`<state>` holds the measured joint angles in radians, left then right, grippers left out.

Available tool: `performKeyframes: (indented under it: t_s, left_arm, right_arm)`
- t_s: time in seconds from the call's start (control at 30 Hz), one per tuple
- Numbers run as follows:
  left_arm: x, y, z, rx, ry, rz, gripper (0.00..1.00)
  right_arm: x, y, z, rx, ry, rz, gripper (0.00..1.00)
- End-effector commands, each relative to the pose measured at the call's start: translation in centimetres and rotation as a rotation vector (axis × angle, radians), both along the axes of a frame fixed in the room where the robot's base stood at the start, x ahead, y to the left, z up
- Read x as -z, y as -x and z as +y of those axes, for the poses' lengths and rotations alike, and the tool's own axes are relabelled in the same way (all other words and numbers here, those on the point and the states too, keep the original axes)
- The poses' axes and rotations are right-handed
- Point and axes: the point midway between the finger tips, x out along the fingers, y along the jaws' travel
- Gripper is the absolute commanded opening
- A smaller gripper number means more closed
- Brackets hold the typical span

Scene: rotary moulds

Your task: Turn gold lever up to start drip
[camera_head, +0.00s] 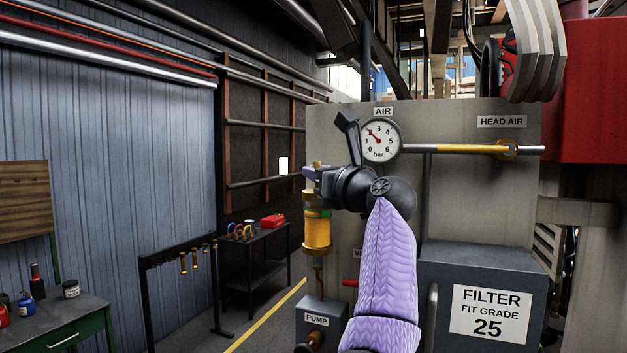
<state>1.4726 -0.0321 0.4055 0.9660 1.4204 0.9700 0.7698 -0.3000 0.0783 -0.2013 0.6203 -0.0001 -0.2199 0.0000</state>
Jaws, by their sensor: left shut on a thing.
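The drip oiler (316,232) has an amber glass body with gold ends and stands upright above the pump box, at the left edge of the grey panel. A small gold piece, seemingly the gold lever (317,164), sticks up just above my gripper at the oiler's top. My left gripper (312,178) reaches in from the right at that top and is shut on the lever. The fingers and black wrist hide most of the lever, so its exact angle is unclear. My right gripper is not in view.
The panel (460,200) carries an air gauge (380,139) and a gold-and-steel head air rod (470,149). A pump box (321,323) stands below the oiler, and a filter box (482,290) is at right. A red handle (350,283) is partly behind my sleeve.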

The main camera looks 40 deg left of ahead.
Motion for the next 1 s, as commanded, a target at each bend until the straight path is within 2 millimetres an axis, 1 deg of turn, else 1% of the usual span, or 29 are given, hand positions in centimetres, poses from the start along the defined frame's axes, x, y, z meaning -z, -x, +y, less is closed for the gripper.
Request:
performKeyframes:
  t_s: [0.03, 0.07, 0.13, 0.33, 0.37, 0.4, 0.47, 0.5, 0.73, 0.8, 0.87, 1.0]
  left_arm:
    - [0.6, -0.1, -0.3, 0.001, -0.055, 0.015, 0.00]
    - [0.5, -0.1, -0.4, 0.001, -0.080, 0.023, 0.00]
    - [0.2, -0.1, -0.5, 0.001, -0.106, 0.032, 0.00]
    - [0.0, -0.2, -0.5, 0.001, -0.104, 0.033, 0.00]
    - [0.0, -0.2, -0.5, 0.001, -0.104, 0.032, 0.23]
    - [0.0, -0.2, -0.5, 0.001, -0.104, 0.032, 0.31]
    - [0.0, -0.2, -0.5, 0.001, -0.104, 0.032, 0.44]
    - [0.0, -0.2, -0.5, 0.001, -0.104, 0.032, 0.53]
    - [0.0, -0.1, -0.5, 0.000, -0.103, 0.030, 0.53]
    - [0.2, -0.1, -0.8, 0.001, -0.103, 0.030, 0.53]
    - [0.6, 0.1, -1.6, 0.004, -0.104, 0.027, 0.53]
    - [1.9, 1.0, -5.0, 0.006, -0.104, 0.026, 0.53]
  right_arm:
    - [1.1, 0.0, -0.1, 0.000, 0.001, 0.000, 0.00]
    - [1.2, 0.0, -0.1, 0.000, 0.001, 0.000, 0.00]
    - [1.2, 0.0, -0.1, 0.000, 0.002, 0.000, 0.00]
    - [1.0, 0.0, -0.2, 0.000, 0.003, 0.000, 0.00]
    - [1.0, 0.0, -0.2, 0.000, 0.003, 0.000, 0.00]
    - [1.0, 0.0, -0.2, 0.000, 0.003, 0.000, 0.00]
    - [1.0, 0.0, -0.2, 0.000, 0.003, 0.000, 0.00]
    - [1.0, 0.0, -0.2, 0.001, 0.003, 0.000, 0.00]
    - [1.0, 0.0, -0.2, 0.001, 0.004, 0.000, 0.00]
    - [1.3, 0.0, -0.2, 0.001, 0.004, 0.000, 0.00]
    - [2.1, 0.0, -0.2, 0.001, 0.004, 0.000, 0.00]
    - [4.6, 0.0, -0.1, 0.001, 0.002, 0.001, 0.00]
